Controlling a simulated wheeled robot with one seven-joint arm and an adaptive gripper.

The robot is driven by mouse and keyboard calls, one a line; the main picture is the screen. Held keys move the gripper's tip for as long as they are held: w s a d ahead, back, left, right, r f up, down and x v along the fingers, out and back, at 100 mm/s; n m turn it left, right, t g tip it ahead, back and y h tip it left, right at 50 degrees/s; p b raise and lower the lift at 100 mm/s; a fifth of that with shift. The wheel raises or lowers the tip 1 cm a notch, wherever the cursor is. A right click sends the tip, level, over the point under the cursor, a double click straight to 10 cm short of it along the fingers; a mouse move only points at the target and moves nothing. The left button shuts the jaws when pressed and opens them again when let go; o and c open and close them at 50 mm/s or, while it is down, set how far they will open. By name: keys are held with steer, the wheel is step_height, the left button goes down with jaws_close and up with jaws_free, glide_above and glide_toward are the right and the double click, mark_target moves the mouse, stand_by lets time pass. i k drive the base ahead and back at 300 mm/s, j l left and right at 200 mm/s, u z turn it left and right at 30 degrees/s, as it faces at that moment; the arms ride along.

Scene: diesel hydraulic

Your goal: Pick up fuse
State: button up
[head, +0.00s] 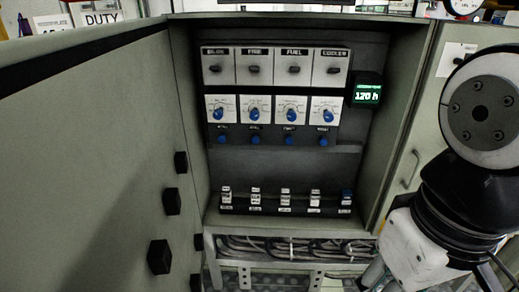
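A row of small fuse-like pieces stands on the dark bottom ledge inside the open cabinet (380,150). Several are pale, such as the one in the middle (285,197). My gripper is not in view; only links of my arm show at the right, in front of the cabinet's right side.
Above the row are blue-knobbed switch panels (273,110), a top row of labelled switches (275,67) and a green-lit display (367,94). The open left door (100,150) carries black blocks (160,256). Cables (290,247) run below. A handle (411,170) is at right.

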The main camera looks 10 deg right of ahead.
mark_target(226, 192)
steer(key=k, duration=0.2)
steer(key=k+u, duration=0.25)
steer(key=u, duration=0.15)
steer(key=k+j+u, duration=0.1)
steer(key=u, duration=0.3)
steer(key=i+l+u, duration=0.1)
steer(key=l+u, duration=0.15)
steer(key=l, duration=0.7)
steer(key=l+u, duration=0.25)
steer(key=l, duration=0.65)
steer(key=i+l, duration=0.1)
steer(key=l, duration=1.35)
steer(key=i, duration=0.05)
